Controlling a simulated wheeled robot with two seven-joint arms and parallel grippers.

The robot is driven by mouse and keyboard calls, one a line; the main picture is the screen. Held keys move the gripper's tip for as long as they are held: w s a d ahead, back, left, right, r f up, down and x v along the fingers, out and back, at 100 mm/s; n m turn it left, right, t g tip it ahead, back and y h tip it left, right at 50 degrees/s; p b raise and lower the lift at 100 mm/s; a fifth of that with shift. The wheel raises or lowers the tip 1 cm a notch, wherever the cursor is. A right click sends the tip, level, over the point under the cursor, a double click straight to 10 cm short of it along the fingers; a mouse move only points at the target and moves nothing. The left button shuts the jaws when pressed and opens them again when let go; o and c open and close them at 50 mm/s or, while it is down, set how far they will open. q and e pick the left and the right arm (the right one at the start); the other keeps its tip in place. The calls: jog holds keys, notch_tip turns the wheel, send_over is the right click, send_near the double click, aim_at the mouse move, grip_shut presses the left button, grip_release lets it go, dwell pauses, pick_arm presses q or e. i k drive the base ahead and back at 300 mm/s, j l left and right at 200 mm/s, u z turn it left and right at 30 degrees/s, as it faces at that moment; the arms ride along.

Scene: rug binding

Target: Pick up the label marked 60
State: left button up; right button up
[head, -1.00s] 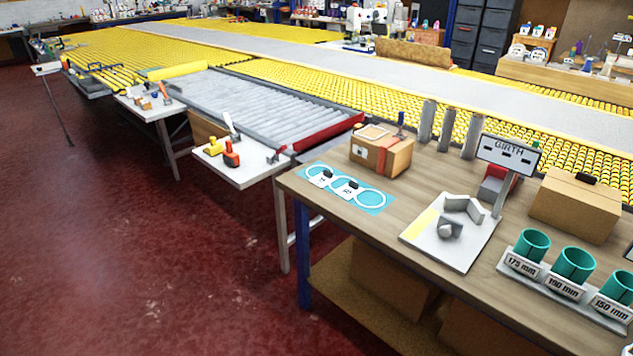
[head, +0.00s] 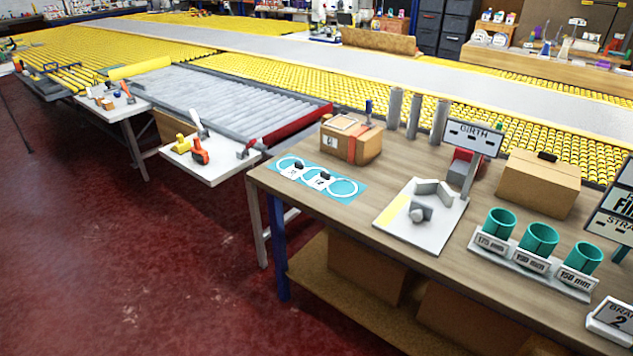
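A blue mat (head: 334,196) with white rings lies on the near left part of the wooden workbench (head: 352,216). A small white label with a black grip (head: 293,172) sits in its left ring, and a second such label (head: 318,182) sits in the middle ring. The right ring (head: 343,188) is empty. The print on both labels is too small to read, so I cannot tell whether either is marked 60. Neither of my grippers is in view.
Behind the mat stands a cardboard box (head: 349,144). To the right are a white fixture board (head: 395,228), a GIRTH sign (head: 472,137), another box (head: 541,182) and teal cups (head: 538,238). A side table (head: 212,166) holds tools. The red floor in front is clear.

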aim_at(323, 179)
jog(key=i+j+z, duration=0.2)
jog(key=i+j, duration=0.2)
jog(key=i+j+z, duration=0.2)
jog(key=i+j, duration=0.15)
jog(key=j, duration=0.15)
